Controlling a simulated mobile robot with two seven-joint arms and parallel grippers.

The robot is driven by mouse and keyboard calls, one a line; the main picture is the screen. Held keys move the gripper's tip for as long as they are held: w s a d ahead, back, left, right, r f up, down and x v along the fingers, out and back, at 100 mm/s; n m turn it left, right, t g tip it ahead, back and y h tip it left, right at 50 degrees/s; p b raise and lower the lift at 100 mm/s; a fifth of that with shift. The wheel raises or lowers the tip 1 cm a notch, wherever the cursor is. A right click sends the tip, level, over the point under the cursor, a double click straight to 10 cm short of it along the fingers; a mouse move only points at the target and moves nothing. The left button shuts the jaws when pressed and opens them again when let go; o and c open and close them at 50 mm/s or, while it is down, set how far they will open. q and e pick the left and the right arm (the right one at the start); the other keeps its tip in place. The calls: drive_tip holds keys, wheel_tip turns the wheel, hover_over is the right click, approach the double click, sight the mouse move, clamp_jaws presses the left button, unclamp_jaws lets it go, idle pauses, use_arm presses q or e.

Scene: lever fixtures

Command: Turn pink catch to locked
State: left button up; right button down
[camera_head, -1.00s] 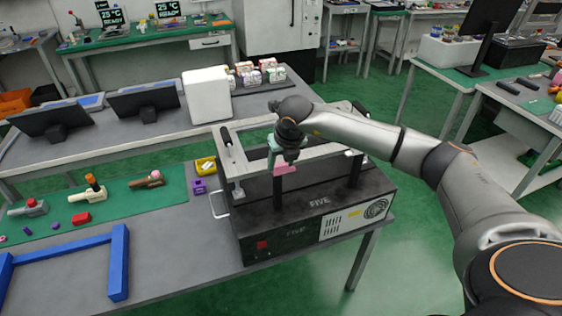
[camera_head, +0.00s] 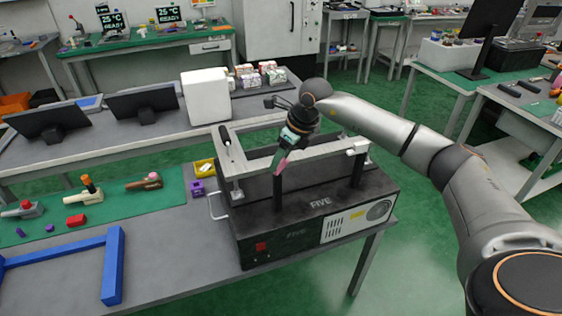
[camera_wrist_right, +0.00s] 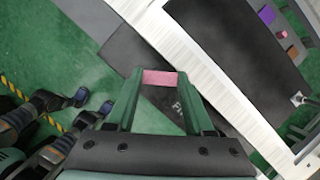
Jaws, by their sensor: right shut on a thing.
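The pink catch (camera_head: 281,161) shows as a small tilted pink piece at the front bar of the grey frame on the black box marked FIVE (camera_head: 300,228). My right gripper (camera_head: 284,154) reaches down to it from above, tilted, with its green fingers shut on the pink catch. In the right wrist view the pink catch (camera_wrist_right: 160,78) lies between the two fingertips (camera_wrist_right: 159,84). The catch's mount is mostly hidden by the gripper, and I cannot read any locked mark. My left gripper is not in view.
The grey frame (camera_head: 325,151) stands on posts above the box. A black handle (camera_head: 225,136) is at its left corner. A blue frame (camera_head: 113,265) lies front left.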

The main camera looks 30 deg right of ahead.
drive_tip(key=n, duration=0.2)
drive_tip(key=n+g+y, duration=0.1)
drive_tip(key=n, duration=0.2)
drive_tip(key=shift+w+n+y, duration=0.3)
drive_tip(key=shift+w+a+n+g+y+b, duration=0.1)
drive_tip(key=shift+n+g+y+b, duration=0.3)
drive_tip(key=shift+n, duration=0.75)
drive_tip(key=shift+w+n+g+b, duration=0.1)
drive_tip(key=shift+n+g, duration=0.5)
drive_tip(key=shift+n, duration=0.55)
drive_tip(key=shift+c, duration=1.4)
unclamp_jaws()
drive_tip(key=v, duration=1.2)
drive_tip(key=shift+r, duration=0.3)
